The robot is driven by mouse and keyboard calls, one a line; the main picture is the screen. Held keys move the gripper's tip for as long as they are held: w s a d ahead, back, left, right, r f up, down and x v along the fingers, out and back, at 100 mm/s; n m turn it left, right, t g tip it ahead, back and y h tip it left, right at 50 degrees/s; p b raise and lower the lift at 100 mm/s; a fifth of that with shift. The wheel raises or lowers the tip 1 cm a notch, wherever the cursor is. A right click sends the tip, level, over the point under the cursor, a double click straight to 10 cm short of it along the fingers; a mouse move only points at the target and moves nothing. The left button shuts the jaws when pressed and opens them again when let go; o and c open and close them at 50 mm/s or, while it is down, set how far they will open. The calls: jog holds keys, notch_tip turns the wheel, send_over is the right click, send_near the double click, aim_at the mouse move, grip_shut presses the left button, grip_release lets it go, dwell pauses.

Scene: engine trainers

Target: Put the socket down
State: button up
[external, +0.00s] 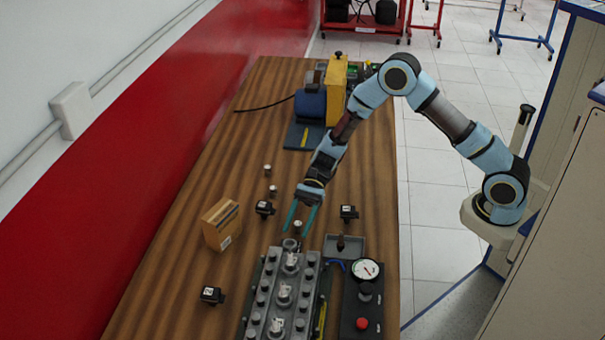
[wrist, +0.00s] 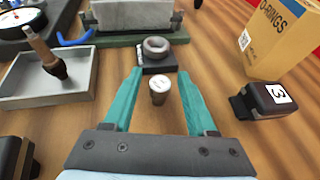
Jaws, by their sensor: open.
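A small dark metal socket with a pale top (wrist: 159,88) stands upright on the wooden table. It also shows in the external view (external: 297,226), just behind the engine head. My gripper (wrist: 160,75) is open, with one teal finger on each side of the socket. There is a visible gap between the socket and each finger in the wrist view. In the external view my gripper (external: 298,232) points down at the table. Whether its tips touch the tabletop I cannot tell.
A dark block with a ring on it (wrist: 155,47) lies just beyond the socket. A grey tray (wrist: 75,88) holds a brown-handled tool. A numbered black block (wrist: 262,100) and an O-rings box (wrist: 275,40) are on the right. The engine head (external: 283,295) fills the table's front.

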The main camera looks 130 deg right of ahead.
jog(key=b+v, duration=0.2)
jog(key=v, duration=1)
jog(key=shift+a+r, duration=0.1)
jog(key=a+n+g+h, duration=0.1)
jog(key=a+n+g, duration=0.2)
jog(key=a, duration=0.6)
jog(key=s+a+r+n+g+h+p, duration=0.1)
jog(key=a+n+g, duration=0.3)
jog(key=a+n, duration=0.3)
jog(key=s+a+n+g+h+p, duration=0.1)
jog(key=a+n+g, duration=0.3)
jog(key=a, duration=0.7)
jog(key=shift+a+r+n+h, duration=0.2)
jog(key=shift+n+h, duration=0.3)
jog(key=shift+n, duration=0.5)
jog(key=s+a+n+t+h+b, duration=0.1)
jog(key=s+a+n+h, duration=0.2)
jog(key=a+n, duration=0.6)
jog(key=n, duration=0.3)
jog(key=shift+a+f+n, duration=0.15)
jog(key=shift+f+n, duration=0.15)
jog(key=shift+o, duration=0.4)
